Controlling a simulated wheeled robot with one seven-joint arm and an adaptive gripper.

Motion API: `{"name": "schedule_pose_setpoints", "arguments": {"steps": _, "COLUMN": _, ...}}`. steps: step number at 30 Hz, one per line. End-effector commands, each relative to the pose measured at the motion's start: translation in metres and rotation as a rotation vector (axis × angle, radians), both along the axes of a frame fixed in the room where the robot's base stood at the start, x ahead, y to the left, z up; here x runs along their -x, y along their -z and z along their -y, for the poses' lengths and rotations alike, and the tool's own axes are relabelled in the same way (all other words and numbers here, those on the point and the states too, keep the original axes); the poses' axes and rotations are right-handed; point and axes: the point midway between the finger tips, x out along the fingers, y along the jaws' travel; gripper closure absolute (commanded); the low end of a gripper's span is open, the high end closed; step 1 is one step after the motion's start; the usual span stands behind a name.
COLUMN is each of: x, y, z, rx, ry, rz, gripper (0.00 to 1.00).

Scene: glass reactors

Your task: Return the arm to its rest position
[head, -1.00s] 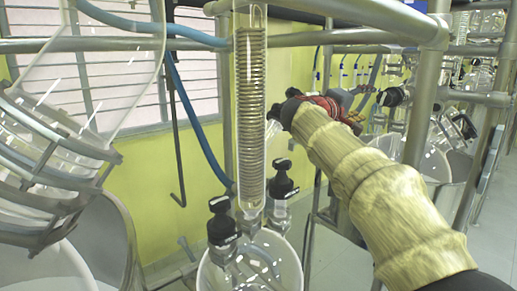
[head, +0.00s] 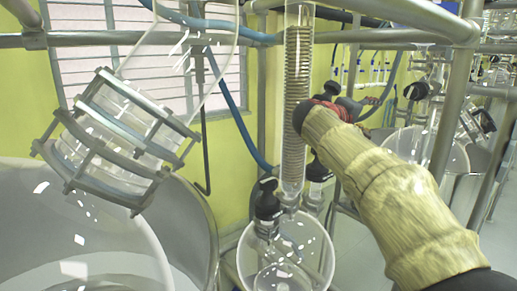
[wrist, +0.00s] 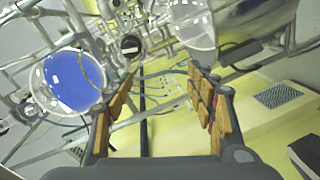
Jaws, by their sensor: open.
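My arm, in a yellowish ribbed sleeve, reaches from the lower right of the head view up toward the middle. Red cables wrap its far end, and the gripper itself is hidden or unclear there. In the wrist view my gripper (wrist: 162,98) is open, with brown padded fingers far apart at left and right. Nothing is held between the fingers. Behind the gap I see a yellow wall and thin blue lines.
A glass column with a coil (head: 297,80) stands just left of my arm above a round glass vessel (head: 310,235). A metal frame rail (head: 385,37) crosses above. A clamped glass cylinder (head: 120,135) is at left. A blue-filled round glass (wrist: 72,82) shows in the wrist view.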

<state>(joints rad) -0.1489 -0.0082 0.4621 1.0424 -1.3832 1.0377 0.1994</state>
Motion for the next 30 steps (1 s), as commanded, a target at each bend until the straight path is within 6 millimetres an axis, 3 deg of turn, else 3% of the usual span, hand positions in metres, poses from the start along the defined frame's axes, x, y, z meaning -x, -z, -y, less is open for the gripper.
{"name": "schedule_pose_setpoints", "arguments": {"steps": 8, "x": 0.007, "y": 0.080, "z": -0.011, "rx": -0.126, "ry": -0.031, "rz": -0.135, "gripper": 0.44}}
{"name": "schedule_pose_setpoints", "arguments": {"steps": 11, "x": 0.024, "y": 0.119, "z": -0.019, "rx": -0.210, "ry": -0.046, "rz": -0.205, "gripper": 0.44}}
{"name": "schedule_pose_setpoints", "arguments": {"steps": 13, "x": 0.047, "y": 0.152, "z": -0.025, "rx": -0.295, "ry": -0.055, "rz": -0.262, "gripper": 0.44}}
{"name": "schedule_pose_setpoints", "arguments": {"steps": 17, "x": 0.110, "y": 0.208, "z": -0.042, "rx": -0.486, "ry": -0.064, "rz": -0.361, "gripper": 0.44}}
{"name": "schedule_pose_setpoints", "arguments": {"steps": 21, "x": 0.189, "y": 0.255, "z": -0.063, "rx": -0.693, "ry": -0.059, "rz": -0.433, "gripper": 0.44}}
{"name": "schedule_pose_setpoints", "arguments": {"steps": 30, "x": 0.363, "y": 0.318, "z": -0.116, "rx": -1.115, "ry": -0.021, "rz": -0.460, "gripper": 0.44}}
